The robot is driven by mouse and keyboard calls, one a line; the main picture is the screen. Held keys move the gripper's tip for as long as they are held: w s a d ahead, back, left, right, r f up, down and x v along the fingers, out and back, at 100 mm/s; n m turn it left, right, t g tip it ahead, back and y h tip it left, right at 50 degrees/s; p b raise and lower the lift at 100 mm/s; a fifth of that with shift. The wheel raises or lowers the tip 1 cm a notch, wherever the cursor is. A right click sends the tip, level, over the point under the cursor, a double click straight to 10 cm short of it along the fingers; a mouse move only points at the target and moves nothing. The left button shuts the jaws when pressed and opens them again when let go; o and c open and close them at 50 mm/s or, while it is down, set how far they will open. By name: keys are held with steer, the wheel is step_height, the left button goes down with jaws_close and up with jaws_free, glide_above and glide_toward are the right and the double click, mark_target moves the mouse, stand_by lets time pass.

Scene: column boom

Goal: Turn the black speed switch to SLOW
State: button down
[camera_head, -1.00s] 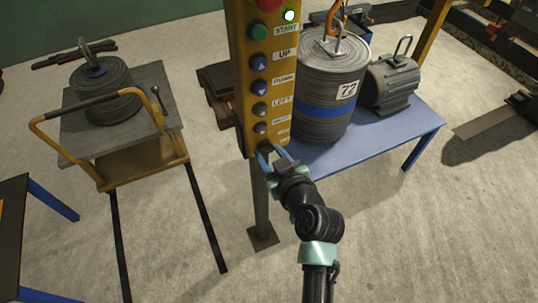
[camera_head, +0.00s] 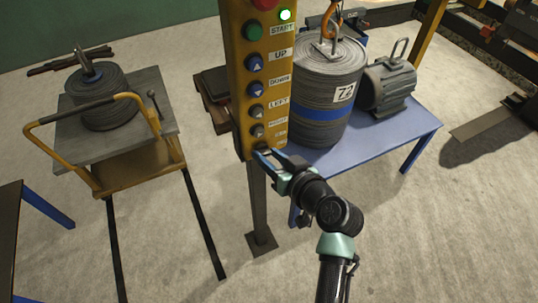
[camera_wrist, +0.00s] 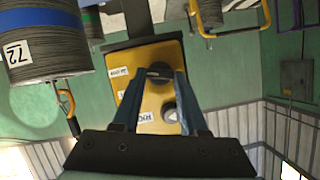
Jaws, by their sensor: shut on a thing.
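The black speed switch (camera_wrist: 160,70) is at the panel's lower end. It shows in the wrist view between my finger ends. My gripper (camera_head: 266,155) reaches the panel's bottom from the lower right and is shut on the switch; its blue fingers also show in the wrist view (camera_wrist: 159,82). In the head view the fingers mostly hide the switch. Its pointing direction and the small labels beside it cannot be read.
A green lamp (camera_head: 285,15) is lit beside the START button (camera_head: 254,31). Several more buttons run down the panel. A coil marked 72 (camera_head: 325,80) and a grey motor (camera_head: 388,82) stand on a blue table (camera_head: 400,135) at right. A trolley (camera_head: 140,165) stands left.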

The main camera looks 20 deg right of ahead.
steer(key=shift+c, duration=2.2)
jaws_free()
steer(key=v, duration=1.3)
steer(key=shift+d+f, duration=0.1)
steer(key=shift+f, duration=0.05)
